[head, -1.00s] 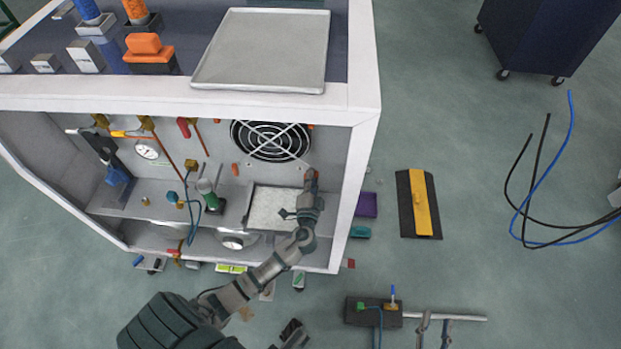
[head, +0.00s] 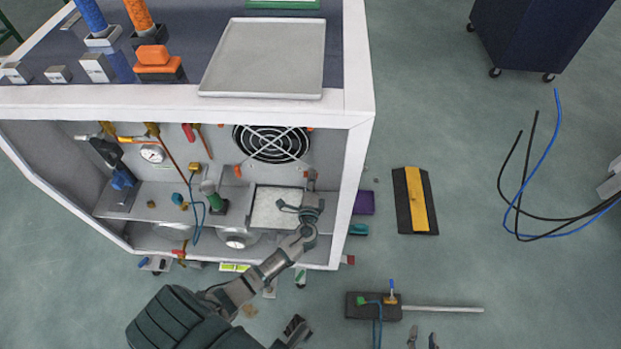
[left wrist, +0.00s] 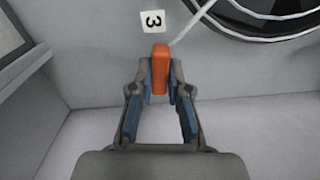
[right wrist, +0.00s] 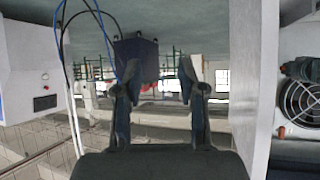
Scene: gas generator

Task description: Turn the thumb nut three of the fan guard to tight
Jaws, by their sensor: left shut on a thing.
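Thumb nut three (left wrist: 160,69) is an orange upright tab beside the white label "3" (left wrist: 152,21) in the left wrist view. The fan guard (head: 271,143) is a round black grille with white cross bars on the generator's back panel; its edge shows in the left wrist view (left wrist: 275,8). My left gripper (left wrist: 160,80) is shut on the nut, a fingertip on each side. In the head view my left gripper (head: 311,180) is at the guard's lower right and hides the nut. My right gripper (right wrist: 155,75) is open and empty; its fingertips show at the head view's bottom edge (head: 422,340).
Another orange nut (head: 237,171) is at the guard's lower left. A pale tray (head: 275,208) lies below my left gripper. The white frame post (head: 353,195) stands to its right. Pipes and a gauge (head: 152,154) fill the left side.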

